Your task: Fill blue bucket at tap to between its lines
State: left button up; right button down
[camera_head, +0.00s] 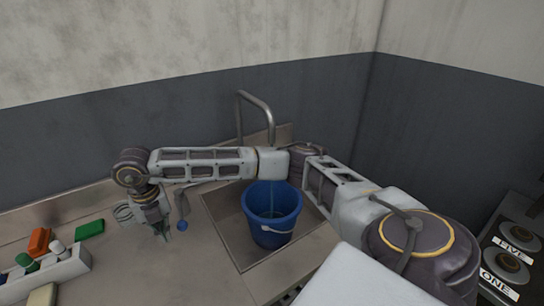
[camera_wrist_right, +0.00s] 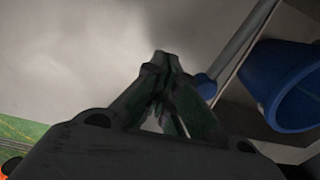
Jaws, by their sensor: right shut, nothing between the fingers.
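The blue bucket (camera_head: 272,225) stands upright in the sink basin (camera_head: 228,222), its handle hanging at the front. A faint pale streak shows inside it; its lines and water level cannot be made out. The tap (camera_head: 240,115) rises behind the sink; my right arm hides part of it. A lever with a blue knob (camera_head: 183,225) hangs left of the basin. My right gripper (camera_head: 165,236) is shut and empty, just left of the knob. In the right wrist view the shut fingertips (camera_wrist_right: 161,58) are beside the blue knob (camera_wrist_right: 205,86), with the bucket (camera_wrist_right: 285,85) at right.
A white tray (camera_head: 65,268) at the left holds green and white items. An orange block (camera_head: 39,241) and a green block (camera_head: 89,229) lie behind it. A wall backs the counter.

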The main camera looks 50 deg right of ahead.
aim_at(178, 224)
pick_arm(q)
jog(key=shift+a, duration=0.1)
jog(key=shift+a, duration=0.5)
pick_arm(e)
jog(key=shift+d, duration=0.15)
jog(key=shift+d, duration=0.1)
pick_arm(q)
jog(key=shift+s+d+f, duration=0.1)
pick_arm(e)
jog(key=shift+s+d, duration=0.2)
jog(key=shift+d, duration=0.3)
jog(key=shift+s+d+b, duration=0.15)
jog(key=shift+d, duration=0.5)
jog(key=shift+s+d+b, duration=0.15)
jog(key=shift+d, duration=0.5)
pick_arm(q)
jog(key=shift+f, duration=0.2)
pick_arm(e)
jog(key=shift+a, duration=0.1)
pick_arm(q)
jog(key=shift+f, duration=0.15)
pick_arm(e)
jog(key=shift+w+a, duration=0.1)
jog(key=shift+a, duration=0.35)
